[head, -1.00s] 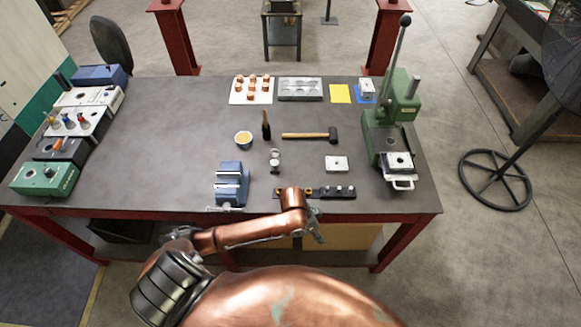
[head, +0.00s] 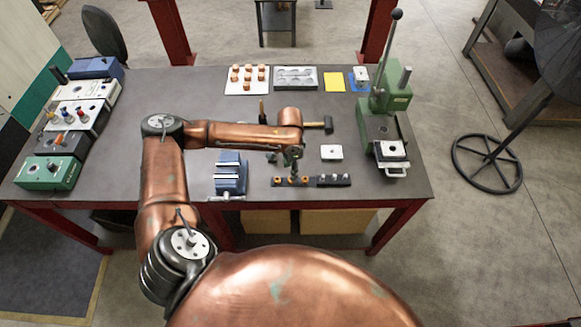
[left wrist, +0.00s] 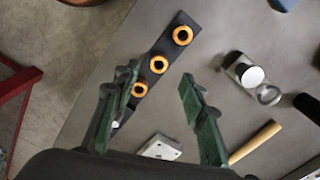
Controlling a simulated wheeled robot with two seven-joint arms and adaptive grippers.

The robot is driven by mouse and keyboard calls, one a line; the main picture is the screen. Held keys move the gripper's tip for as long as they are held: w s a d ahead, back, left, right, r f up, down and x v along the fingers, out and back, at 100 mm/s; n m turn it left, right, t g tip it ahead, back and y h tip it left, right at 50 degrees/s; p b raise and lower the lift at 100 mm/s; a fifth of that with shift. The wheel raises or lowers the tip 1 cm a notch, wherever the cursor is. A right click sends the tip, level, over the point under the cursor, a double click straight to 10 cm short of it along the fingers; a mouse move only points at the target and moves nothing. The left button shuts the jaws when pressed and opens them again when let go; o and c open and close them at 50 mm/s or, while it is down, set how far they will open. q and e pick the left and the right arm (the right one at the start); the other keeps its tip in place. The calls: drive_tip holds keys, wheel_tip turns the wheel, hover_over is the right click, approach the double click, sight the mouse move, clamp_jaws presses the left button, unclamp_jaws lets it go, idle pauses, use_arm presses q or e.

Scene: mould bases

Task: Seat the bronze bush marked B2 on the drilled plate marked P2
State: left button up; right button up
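Several bronze-coloured rings sit in a row on a black strip (head: 333,181) near the table's front edge. In the left wrist view three show on the strip: rings (left wrist: 183,35), (left wrist: 158,64) and (left wrist: 139,88). No B2 marking is readable. My left gripper (head: 291,172) hangs just above the strip; in the left wrist view its fingers (left wrist: 160,80) are spread with nothing between them. A pale drilled plate (head: 332,152) lies right of the gripper; another (head: 392,150) is at the green press. Their markings are unreadable. My right gripper is out of view.
A blue vice (head: 230,176) stands left of the gripper. A mallet (head: 318,125) lies behind it, partly hidden by my arm. The green press (head: 385,110) rises at the right. A board of copper pieces (head: 247,80) and a grey tray (head: 289,78) are at the back.

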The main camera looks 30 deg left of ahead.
use_arm(q)
drive_tip(key=shift+f, duration=3.15)
drive_tip(key=shift+c, duration=0.4)
clamp_jaws()
drive_tip(key=shift+r+p, duration=0.15)
drive_tip(key=shift+p, duration=0.15)
drive_tip(key=shift+r+p, duration=0.9)
drive_tip(key=shift+p, duration=0.3)
drive_tip(key=shift+d, duration=0.1)
